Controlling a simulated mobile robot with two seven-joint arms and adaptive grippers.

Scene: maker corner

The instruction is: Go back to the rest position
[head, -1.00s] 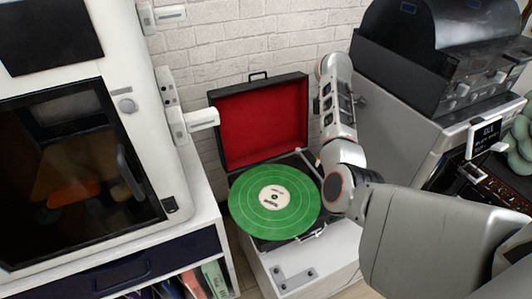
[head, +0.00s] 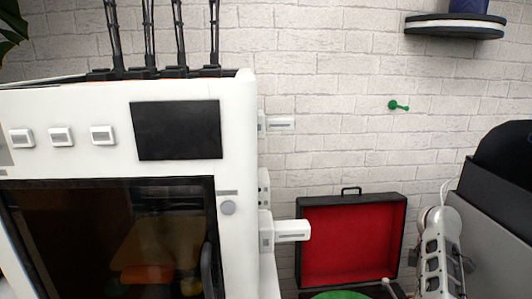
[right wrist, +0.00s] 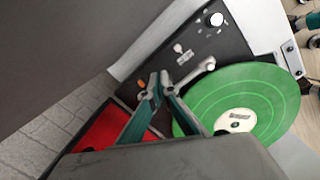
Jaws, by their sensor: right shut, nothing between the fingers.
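My right gripper (right wrist: 158,88) is shut and empty in the right wrist view. It hangs over the record player, beside the green record (right wrist: 245,100) and close to the tonearm (right wrist: 197,73). The record has a pale centre label and lies on the player deck (right wrist: 200,35). In the head view, the red-lined open lid (head: 350,245) stands up against the wall, and only the top edge of the record (head: 340,295) shows. Part of my right arm is at the lower right of the head view, with its gripper hidden. My left gripper is in neither view.
A large white machine (head: 240,130) with a dark door fills the left. A dark-topped grey machine (head: 505,200) stands at the right, near my arm. A wall shelf (head: 455,30) and a green wall peg (head: 398,106) are above.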

